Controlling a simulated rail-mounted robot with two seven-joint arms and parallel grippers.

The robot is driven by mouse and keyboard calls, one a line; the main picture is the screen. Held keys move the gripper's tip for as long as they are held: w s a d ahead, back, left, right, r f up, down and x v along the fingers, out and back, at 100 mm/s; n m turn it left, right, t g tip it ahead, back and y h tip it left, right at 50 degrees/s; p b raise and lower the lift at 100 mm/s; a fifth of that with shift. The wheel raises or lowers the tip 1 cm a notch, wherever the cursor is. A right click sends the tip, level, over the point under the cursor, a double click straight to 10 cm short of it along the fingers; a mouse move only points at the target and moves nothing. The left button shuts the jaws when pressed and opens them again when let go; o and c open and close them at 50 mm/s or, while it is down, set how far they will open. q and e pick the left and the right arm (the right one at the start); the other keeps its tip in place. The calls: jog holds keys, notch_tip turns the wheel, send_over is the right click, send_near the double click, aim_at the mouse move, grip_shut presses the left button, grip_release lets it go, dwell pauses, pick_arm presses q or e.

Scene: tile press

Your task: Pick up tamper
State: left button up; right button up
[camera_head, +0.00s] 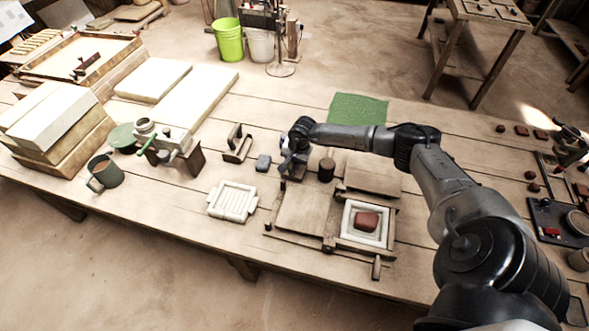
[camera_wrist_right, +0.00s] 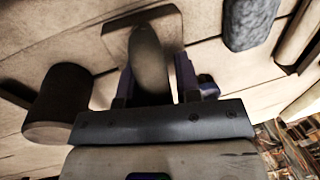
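The tamper (camera_wrist_right: 150,58), a dark rounded handle on a square, lighter base, shows at the top middle of the right wrist view. In the head view it is mostly hidden under my right gripper (camera_head: 291,168). In the wrist view the fingers of that gripper (camera_wrist_right: 155,85) stand on either side of the handle. They look open, with narrow gaps beside the handle; contact is not clear. My left gripper is not in view.
A dark wooden cylinder (camera_head: 326,170) stands close to the right gripper; a grey-blue block (camera_head: 263,163) lies to its left. The wooden press (camera_head: 300,208) with a reddish clay piece (camera_head: 366,221) is in front.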

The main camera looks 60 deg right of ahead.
grip_shut()
jog(key=shift+r, duration=0.1)
notch_tip(320, 180, up, 10)
jog(key=shift+f+p, duration=0.15)
jog(key=shift+p, duration=0.55)
